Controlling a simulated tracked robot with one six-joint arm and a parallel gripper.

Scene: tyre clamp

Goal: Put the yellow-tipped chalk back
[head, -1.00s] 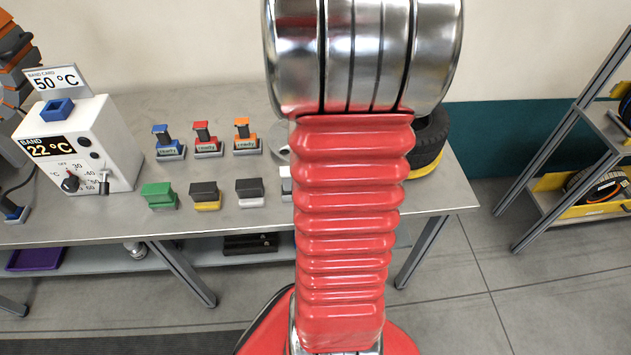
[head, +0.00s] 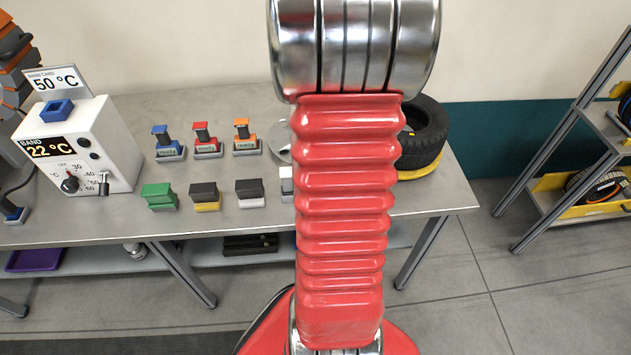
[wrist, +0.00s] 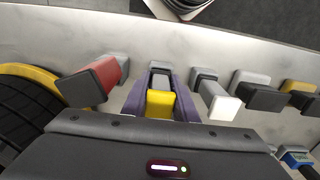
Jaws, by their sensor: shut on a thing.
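In the wrist view my gripper (wrist: 161,82) has its two purple fingers shut around the yellow-tipped chalk (wrist: 160,103). The yellow end faces the camera. A grey holder (wrist: 160,67) shows just beyond the yellow end, between the fingertips. I cannot tell whether the chalk is seated in it. A red block with a dark end (wrist: 91,83) stands to the left, and a white-ended block (wrist: 222,105) to the right, both apart from the fingers. In the head view my arm hides the gripper and the chalk.
A tyre (head: 424,140) lies on the bench at right; it also shows at the left of the wrist view (wrist: 25,112). Green (head: 158,196) and dark blocks (head: 204,194) line the bench front. Blue, red and orange-handled stamps stand behind. A white temperature box (head: 95,135) is at left.

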